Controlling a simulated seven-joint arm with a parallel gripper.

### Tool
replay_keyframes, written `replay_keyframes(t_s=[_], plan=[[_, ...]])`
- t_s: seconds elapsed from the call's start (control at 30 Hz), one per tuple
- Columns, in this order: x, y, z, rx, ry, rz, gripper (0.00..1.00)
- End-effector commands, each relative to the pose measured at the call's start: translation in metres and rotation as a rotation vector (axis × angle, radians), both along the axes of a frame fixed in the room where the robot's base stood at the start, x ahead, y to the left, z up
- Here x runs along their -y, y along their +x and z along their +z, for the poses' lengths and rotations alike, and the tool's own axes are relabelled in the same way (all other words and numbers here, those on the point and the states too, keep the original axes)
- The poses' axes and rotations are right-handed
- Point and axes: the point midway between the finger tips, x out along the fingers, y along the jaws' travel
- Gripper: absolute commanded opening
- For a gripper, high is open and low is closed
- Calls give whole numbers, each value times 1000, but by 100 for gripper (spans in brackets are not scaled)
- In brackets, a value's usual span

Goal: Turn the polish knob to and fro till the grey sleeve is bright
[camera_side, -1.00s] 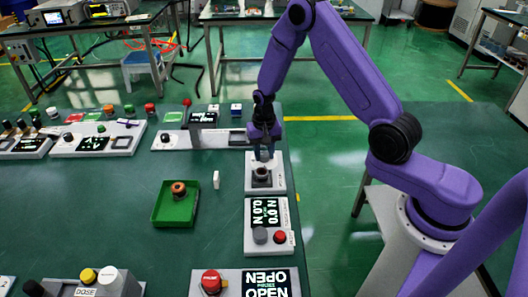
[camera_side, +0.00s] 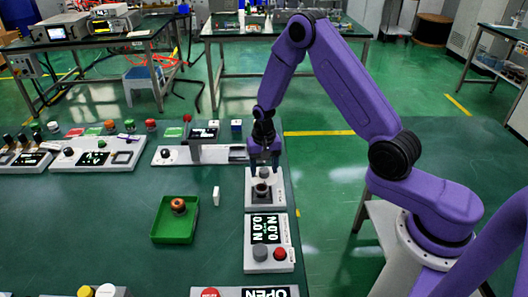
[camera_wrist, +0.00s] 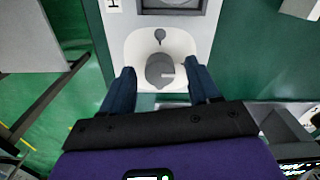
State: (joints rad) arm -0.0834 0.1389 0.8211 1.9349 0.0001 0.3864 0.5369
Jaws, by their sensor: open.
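The polish knob, a round grey knob (camera_wrist: 160,70) with a light mark on its top, sits on the white end of a panel in the wrist view. My gripper (camera_wrist: 162,84) is open, with one finger on each side of the knob. Gaps show between the knob and both fingers. In the side view my gripper (camera_side: 265,167) is low over the far end of the white station (camera_side: 278,200). A small dark round piece (camera_side: 262,188) stands in this station's square seat, in front of the gripper. I cannot tell whether it is the grey sleeve or how bright it is.
A panel with a force display (camera_side: 265,229), a grey button and a red button stands nearer the camera. A green tray (camera_side: 175,233) holding a brown ring piece (camera_side: 178,205) and a small white upright block (camera_side: 216,196) lie left. A long panel stands behind; the table's right edge is close.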

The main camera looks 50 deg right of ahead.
Motion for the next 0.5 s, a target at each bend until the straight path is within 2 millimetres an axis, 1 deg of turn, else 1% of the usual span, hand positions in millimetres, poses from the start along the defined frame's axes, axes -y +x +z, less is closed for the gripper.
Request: replay_keyframes(t_s=[0.17, 0.37, 0.5], plan=[[0, 1, 22, 6, 0, 0, 61], [0, 1, 60, 7, -1, 0, 61], [0, 1, 89, 7, -1, 0, 61]])
